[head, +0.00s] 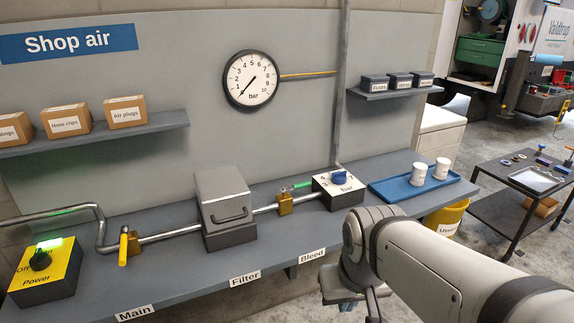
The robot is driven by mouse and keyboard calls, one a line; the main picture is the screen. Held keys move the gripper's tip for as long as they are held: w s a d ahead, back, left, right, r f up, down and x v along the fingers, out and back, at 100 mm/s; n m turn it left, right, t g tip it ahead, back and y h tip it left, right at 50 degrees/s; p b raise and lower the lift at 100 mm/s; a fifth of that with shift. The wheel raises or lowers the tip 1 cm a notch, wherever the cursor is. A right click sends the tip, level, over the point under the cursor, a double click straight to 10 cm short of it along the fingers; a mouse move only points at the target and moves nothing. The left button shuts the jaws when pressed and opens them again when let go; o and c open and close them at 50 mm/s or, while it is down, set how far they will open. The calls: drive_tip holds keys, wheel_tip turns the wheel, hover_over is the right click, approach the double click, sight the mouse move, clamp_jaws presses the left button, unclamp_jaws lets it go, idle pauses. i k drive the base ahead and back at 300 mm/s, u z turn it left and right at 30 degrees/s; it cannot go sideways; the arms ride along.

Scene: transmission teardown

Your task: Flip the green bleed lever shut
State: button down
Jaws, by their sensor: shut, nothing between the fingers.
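The green bleed lever (301,185) sits on a brass valve (285,204) in the pipe, behind the "Bleed" label (312,256). The lever points right and looks roughly in line with the pipe. My gripper (347,303) is at the bottom, below and right of the lever, in front of the bench edge. It is shut and empty, apart from the lever, and partly hidden by my own arm.
A regulator box with a blue knob (345,178) stands just right of the lever. The filter housing (224,208) is left, then a yellow main lever (124,246) and lit power box (45,272). A blue tray (388,195) holds two white cups. The gauge (251,80) reads low.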

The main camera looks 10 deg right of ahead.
sight(304, 184)
drive_tip(key=u, duration=0.05)
drive_tip(key=i, duration=1)
drive_tip(key=z, duration=0.05)
